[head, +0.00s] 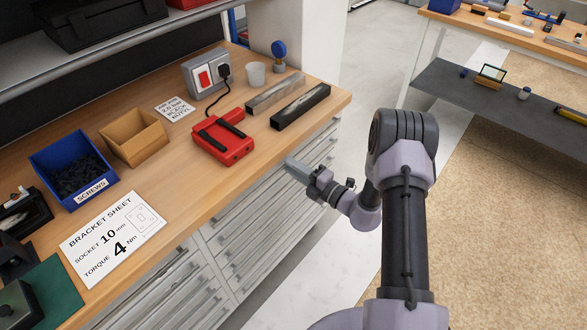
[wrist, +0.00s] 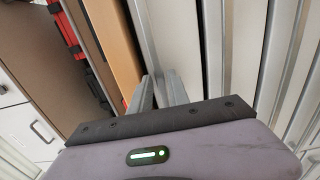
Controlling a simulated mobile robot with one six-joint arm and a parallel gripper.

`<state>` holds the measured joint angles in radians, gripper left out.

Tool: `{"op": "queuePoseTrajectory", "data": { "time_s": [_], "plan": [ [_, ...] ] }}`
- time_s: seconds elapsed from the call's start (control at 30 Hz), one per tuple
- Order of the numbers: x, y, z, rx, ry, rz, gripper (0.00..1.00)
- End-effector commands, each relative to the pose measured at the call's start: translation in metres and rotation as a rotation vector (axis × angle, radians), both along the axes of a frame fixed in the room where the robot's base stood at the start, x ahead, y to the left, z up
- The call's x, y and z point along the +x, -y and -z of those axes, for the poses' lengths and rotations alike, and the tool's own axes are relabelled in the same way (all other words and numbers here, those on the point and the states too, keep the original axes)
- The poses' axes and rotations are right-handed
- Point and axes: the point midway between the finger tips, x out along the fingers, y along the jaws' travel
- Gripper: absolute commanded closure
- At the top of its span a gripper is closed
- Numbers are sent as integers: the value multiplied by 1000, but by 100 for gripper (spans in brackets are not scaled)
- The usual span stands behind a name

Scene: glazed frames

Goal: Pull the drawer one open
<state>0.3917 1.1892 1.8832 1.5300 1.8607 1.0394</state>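A bank of grey drawers (head: 250,240) with long horizontal handles sits under the wooden workbench, and the drawers in view look shut. No number shows on them, so I cannot tell which is drawer one. My gripper (head: 293,164) is at the upper drawers, just below the bench's front edge. In the wrist view my gripper's two fingers (wrist: 159,90) point at the drawer fronts (wrist: 236,45), beside a long pale handle strip (wrist: 162,35). The fingers are close together with a narrow gap. I cannot tell whether they touch or hold a handle.
The bench top (head: 215,185) overhangs close by my gripper. It carries a red case (head: 222,138), a black bar (head: 300,106), a blue screws bin (head: 72,166) and a bracket sheet (head: 112,238). Clear floor (head: 345,240) lies in front of the drawers. Another bench (head: 480,100) stands at right.

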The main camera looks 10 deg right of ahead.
Motion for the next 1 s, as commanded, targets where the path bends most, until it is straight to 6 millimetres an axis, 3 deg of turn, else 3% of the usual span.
{"op": "queuePoseTrajectory", "data": {
  "time_s": [0.03, 0.13, 1.0],
  "plan": [
    [0, 0, 0, 0, 0, 0, 80],
    [0, 0, 0, 0, 0, 0, 100],
    [-1, 0, 0, -1, 0, -1, 100]
  ]
}}
